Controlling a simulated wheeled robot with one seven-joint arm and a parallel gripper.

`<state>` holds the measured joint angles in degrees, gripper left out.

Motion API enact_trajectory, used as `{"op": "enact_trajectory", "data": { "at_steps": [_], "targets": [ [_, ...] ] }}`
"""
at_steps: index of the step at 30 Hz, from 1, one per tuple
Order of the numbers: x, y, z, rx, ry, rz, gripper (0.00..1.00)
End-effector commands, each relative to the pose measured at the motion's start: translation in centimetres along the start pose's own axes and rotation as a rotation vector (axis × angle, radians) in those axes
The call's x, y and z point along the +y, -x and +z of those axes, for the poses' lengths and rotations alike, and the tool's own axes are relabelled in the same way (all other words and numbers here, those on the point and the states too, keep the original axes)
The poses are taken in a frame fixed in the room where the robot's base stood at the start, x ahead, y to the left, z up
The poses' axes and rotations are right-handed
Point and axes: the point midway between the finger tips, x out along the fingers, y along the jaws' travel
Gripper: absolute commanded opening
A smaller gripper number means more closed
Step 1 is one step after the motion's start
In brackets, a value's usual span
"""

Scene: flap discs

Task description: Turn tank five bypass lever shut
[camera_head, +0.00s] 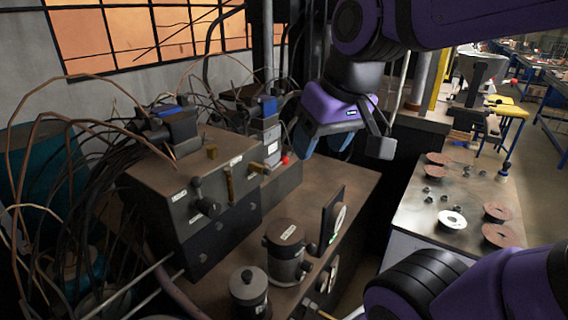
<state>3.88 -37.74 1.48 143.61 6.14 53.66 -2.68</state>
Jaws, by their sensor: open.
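Grey control boxes (190,180) stand on a brown bench, with small pale labels too small to read. A brass lever (229,186) stands upright on the front box. Another brass lever (257,168) points sideways on the box behind, near a red knob (285,160). I cannot tell which one is the tank five bypass lever. Two lidded grey canisters, one nearer (249,293) and one farther (286,251), also carry unreadable labels. My gripper (322,146) is open and empty, pointing down above the bench, right of the boxes and apart from the levers.
Many loose cables (75,160) crowd the left side. A dark upright panel with a pale round face (338,217) stands right of the canisters. A metal table (430,205) at right holds several flap discs and small parts. The bench top (325,185) below my gripper is mostly clear.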

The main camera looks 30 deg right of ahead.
Motion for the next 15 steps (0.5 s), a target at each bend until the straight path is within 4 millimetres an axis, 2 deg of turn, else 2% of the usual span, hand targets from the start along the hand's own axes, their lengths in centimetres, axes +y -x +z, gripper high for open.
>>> {"op": "enact_trajectory", "data": {
  "at_steps": [15],
  "targets": [
    [0.1, -7.7, -6.1, -0.301, -0.275, -0.277, 0.61]
  ]
}}
